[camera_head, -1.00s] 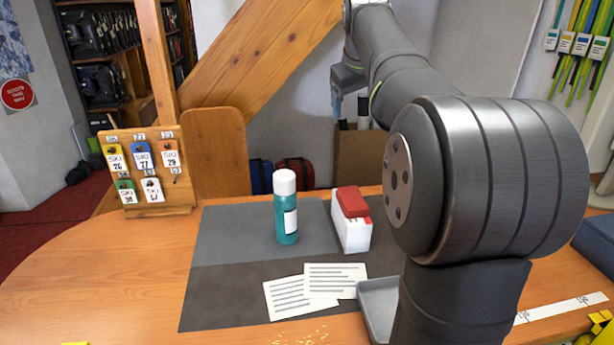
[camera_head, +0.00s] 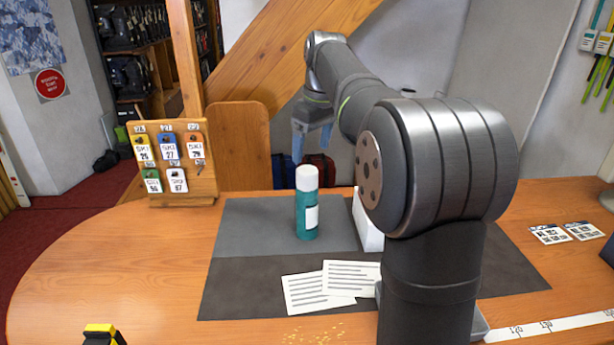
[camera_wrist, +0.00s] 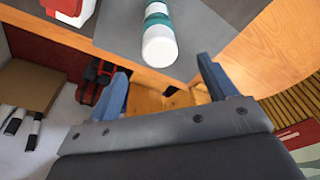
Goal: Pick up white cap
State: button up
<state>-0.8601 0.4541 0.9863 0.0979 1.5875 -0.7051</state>
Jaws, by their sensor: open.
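The white cap (camera_head: 307,178) sits on top of an upright teal bottle (camera_head: 306,218) with a white label, on the grey mat. In the wrist view the cap (camera_wrist: 159,47) is at the upper middle, with the bottle (camera_wrist: 156,10) behind it. My gripper (camera_head: 312,140) is above and behind the bottle in the head view, its blue fingers pointing down. In the wrist view my gripper (camera_wrist: 165,85) is open, with its fingers wide apart and nothing between them. The cap lies beyond the fingertips, apart from them.
A white box (camera_head: 367,222) stands right of the bottle, partly hidden by my arm. Two printed sheets (camera_head: 318,289) lie in front on the mat (camera_head: 240,275). A wooden board with ski tags (camera_head: 175,160) stands at the left.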

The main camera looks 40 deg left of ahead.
aim_at(307, 170)
jog(key=f, duration=0.2)
jog(key=a+f, duration=0.1)
jog(key=f, duration=0.4)
jog(key=shift+w+a+f, duration=0.1)
jog(key=shift+a+f, duration=0.2)
jog(key=shift+a, duration=0.05)
jog(key=c, duration=1)
